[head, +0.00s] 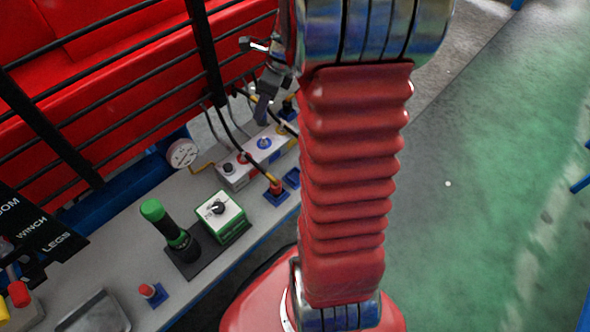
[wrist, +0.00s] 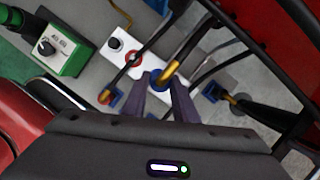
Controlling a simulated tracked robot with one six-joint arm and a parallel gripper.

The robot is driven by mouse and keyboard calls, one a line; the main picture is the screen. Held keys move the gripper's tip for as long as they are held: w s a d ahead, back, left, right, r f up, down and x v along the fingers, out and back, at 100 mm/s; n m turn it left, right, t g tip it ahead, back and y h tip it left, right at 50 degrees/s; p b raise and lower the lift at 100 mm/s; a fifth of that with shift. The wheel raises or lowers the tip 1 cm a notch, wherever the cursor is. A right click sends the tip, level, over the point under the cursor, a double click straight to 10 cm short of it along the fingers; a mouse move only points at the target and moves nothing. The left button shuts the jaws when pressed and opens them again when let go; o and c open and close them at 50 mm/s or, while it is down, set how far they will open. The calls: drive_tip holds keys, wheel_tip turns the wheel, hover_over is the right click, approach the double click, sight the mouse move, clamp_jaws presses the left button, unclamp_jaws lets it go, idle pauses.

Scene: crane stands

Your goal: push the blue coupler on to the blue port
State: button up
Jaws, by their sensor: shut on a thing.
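My gripper (wrist: 163,82) is shut on the blue coupler (wrist: 156,79), whose blue ring and bent brass stem show between the fingertips in the wrist view. In the head view my gripper (head: 263,112) hangs above the white port block (head: 234,178), and the coupler is mostly hidden by the fingers. The blue port (head: 264,142) shows uncovered on top of the block, below the fingertips. In the wrist view the block (wrist: 122,72) lies behind the coupler, which hides the blue port. The coupler looks apart from the port; the exact gap is unclear.
Black (head: 228,168), red (head: 243,157) and yellow (head: 281,129) ports flank the blue one. A red coupler (head: 275,188) stands in front of the block. A gauge (head: 182,153), green switch box (head: 220,214) and green-topped lever (head: 165,225) are nearby. Hoses and black rails are close behind.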

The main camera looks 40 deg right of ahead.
sight(266, 123)
drive_tip(key=shift+w+f, duration=0.15)
drive_tip(key=shift+f, duration=2.65)
drive_tip(key=shift+f, duration=1.35)
drive_tip(key=o, duration=1.2)
drive_tip(key=shift+r, duration=0.15)
drive_tip(key=shift+v, duration=2.35)
drive_tip(key=v, duration=1.3)
drive_tip(key=shift+s+r, duration=0.25)
drive_tip(key=shift+r, duration=0.1)
